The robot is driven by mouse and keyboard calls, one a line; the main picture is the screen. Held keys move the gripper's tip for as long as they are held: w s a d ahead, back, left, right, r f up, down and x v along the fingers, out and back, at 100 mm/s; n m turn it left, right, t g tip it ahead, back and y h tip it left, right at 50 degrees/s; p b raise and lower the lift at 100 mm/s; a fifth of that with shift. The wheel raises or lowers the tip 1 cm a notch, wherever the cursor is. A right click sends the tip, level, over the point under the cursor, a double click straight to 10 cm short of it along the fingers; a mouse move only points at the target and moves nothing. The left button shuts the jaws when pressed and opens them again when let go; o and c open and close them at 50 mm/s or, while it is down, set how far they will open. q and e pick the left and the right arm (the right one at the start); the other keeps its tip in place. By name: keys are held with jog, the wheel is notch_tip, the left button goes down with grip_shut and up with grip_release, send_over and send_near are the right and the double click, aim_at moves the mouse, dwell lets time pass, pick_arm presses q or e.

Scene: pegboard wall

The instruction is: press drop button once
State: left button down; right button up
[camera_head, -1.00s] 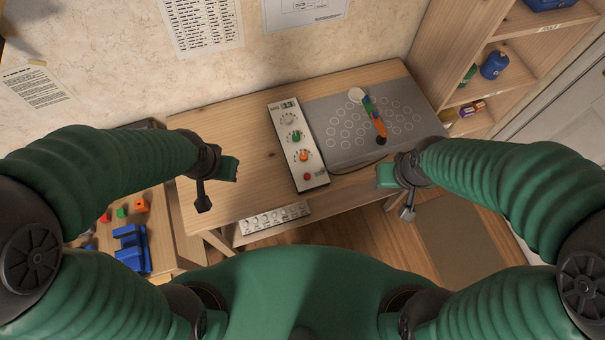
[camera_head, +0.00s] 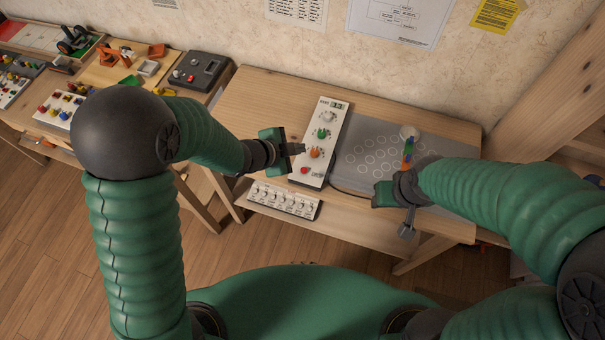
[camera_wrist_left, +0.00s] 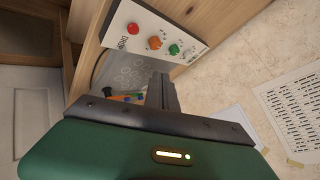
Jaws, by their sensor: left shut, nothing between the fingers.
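The white control panel (camera_head: 313,165) lies on the wooden table. It carries a red button (camera_head: 304,170) at its near end, then an orange knob (camera_head: 315,153), a green knob (camera_head: 321,134) and a pale dial. In the left wrist view the red button (camera_wrist_left: 133,28) has a "Drop" label beside it. My left gripper (camera_head: 298,148) is shut and empty, at the panel's left edge in the head view, beyond the red button. Contact with the panel cannot be made out. My right gripper (camera_head: 407,230) hangs near the table's front edge; its finger gap is unclear.
A grey mat (camera_head: 350,175) with printed circles lies right of the panel, with a multicoloured object (camera_head: 408,150) on it. A white strip of knobs (camera_head: 283,200) sits below the table's front edge. Another bench with toys and boxes (camera_head: 195,72) stands at the left.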

aim_at(302, 172)
pick_arm(q)
jog(key=d+f+b, duration=0.1)
jog(key=f+b, duration=0.1)
jog(key=d+f+b, duration=0.1)
jog(key=f+b, duration=0.1)
jog(key=shift+d, duration=0.15)
jog(key=f+b, duration=0.1)
jog(key=a+f+b, duration=0.2)
jog(key=shift+f, duration=0.35)
jog(key=shift+a+f+b, duration=0.1)
jog(key=shift+f+b, duration=0.45)
jog(key=shift+b, duration=0.05)
jog(key=shift+d, duration=0.75)
jog(key=shift+a, duration=0.55)
jog(key=shift+d, duration=0.35)
pick_arm(e)
jog(key=s+x, duration=0.1)
jog(key=x, duration=0.6)
jog(key=shift+s+f, duration=0.35)
jog(key=shift+f, duration=0.25)
